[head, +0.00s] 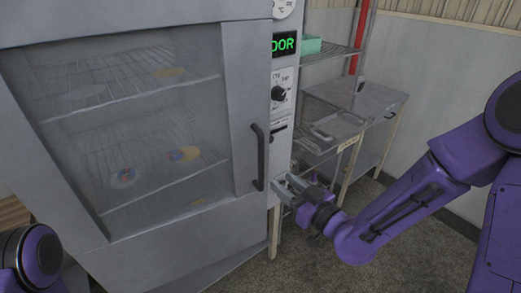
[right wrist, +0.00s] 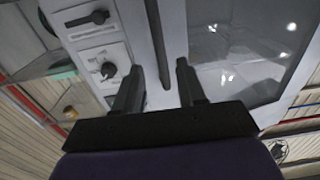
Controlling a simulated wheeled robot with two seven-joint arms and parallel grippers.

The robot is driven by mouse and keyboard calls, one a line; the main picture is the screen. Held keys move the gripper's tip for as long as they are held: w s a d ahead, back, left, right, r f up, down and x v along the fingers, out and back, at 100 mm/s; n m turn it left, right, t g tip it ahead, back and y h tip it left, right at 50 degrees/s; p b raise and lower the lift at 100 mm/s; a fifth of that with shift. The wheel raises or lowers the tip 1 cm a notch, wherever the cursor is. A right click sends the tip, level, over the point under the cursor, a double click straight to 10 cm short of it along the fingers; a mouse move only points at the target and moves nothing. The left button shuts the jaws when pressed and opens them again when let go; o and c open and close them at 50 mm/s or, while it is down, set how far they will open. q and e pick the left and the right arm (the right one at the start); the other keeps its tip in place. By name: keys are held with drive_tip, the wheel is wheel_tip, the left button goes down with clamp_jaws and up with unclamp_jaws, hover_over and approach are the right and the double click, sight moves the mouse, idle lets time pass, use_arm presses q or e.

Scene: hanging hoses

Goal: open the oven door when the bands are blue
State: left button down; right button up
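The grey oven (head: 160,255) fills the left of the head view. Its glass door (head: 120,120) is shut, with a dark vertical handle (head: 259,157) at its right edge. My right gripper (head: 283,190) is open by the handle's lower end. In the right wrist view, the handle (right wrist: 157,45) shows between the spread fingers (right wrist: 158,80), apart from both. My left gripper is out of view.
The control panel (head: 284,65) right of the door has a green display (head: 284,44) ending in "DOR" and a dark knob (head: 278,93).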

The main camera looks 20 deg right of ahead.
sight(263, 166)
drive_tip(key=b+x, duration=0.3)
drive_tip(key=x, duration=0.6)
drive_tip(key=shift+w+f, duration=0.2)
drive_tip(key=shift+w, duration=0.1)
drive_tip(key=shift+w+a, duration=0.25)
drive_tip(key=shift+w, duration=0.15)
clamp_jaws()
